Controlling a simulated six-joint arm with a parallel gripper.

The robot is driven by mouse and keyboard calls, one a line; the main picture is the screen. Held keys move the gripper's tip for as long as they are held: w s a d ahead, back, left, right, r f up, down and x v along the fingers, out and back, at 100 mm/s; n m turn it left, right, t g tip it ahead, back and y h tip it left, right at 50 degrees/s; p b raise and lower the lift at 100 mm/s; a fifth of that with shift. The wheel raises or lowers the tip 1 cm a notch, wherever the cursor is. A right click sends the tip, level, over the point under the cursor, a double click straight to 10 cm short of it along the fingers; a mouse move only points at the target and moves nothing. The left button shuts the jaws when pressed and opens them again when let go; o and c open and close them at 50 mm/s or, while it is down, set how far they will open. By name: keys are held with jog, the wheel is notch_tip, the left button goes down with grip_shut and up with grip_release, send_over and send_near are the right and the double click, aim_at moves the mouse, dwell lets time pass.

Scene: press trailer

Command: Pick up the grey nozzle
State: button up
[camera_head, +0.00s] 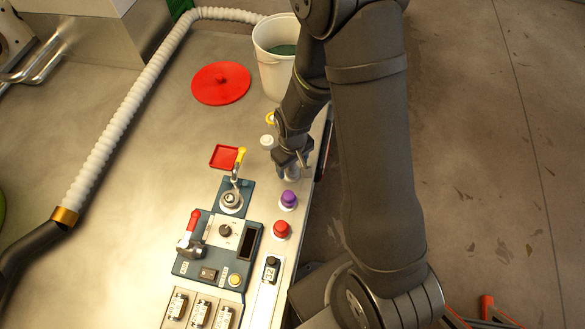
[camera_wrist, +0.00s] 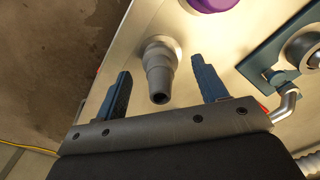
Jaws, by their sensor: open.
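The grey nozzle (camera_wrist: 160,72) stands on the metal surface in the wrist view, a stepped, tapering piece with a dark hole at its end. My gripper (camera_wrist: 159,88) is open, with one blue-grey finger on each side of the nozzle and a visible gap to both. In the head view my gripper (camera_head: 293,160) is at the table's right edge, just above the purple knob. The nozzle is mostly hidden there by the gripper and arm.
A purple knob (camera_head: 288,199) and a red knob (camera_head: 281,229) stand close by along the edge. A control panel (camera_head: 213,262) with levers lies to the left. A white bucket (camera_head: 271,70), red lid (camera_head: 220,83) and red tray (camera_head: 222,157) are farther back. The table's left-middle is clear.

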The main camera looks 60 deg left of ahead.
jog(key=shift+f, duration=0.65)
jog(key=c, duration=1.2)
jog(key=shift+o, duration=0.2)
jog(key=shift+r, duration=0.1)
